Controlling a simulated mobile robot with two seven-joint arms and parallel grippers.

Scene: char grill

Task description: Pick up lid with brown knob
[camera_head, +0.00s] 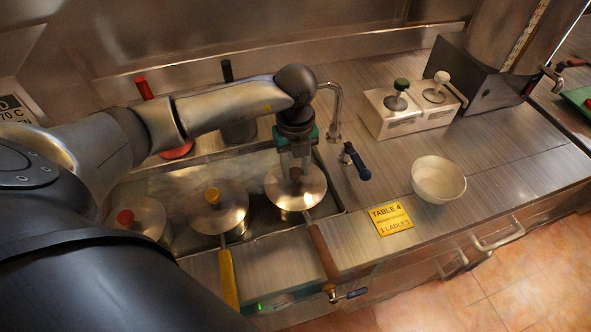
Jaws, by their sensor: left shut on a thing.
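The lid with the brown knob (296,190) is a round metal lid on the rightmost of three pots in the sunken well. My left gripper (295,168) points down over this lid and is shut on its brown knob. The lid appears to rest on its pot; I cannot tell whether there is a gap under it. A ladle with a brown handle (324,252) sticks out from this pot toward the counter's front. My right gripper is not in view.
Lids with a yellow knob (213,196) and a red knob (126,217) sit to the left. A yellow handle (228,279) sticks out in front. A faucet (335,112) and blue-handled tap (356,162) stand close right. A white bowl (438,180) and yellow table card (390,219) lie farther right.

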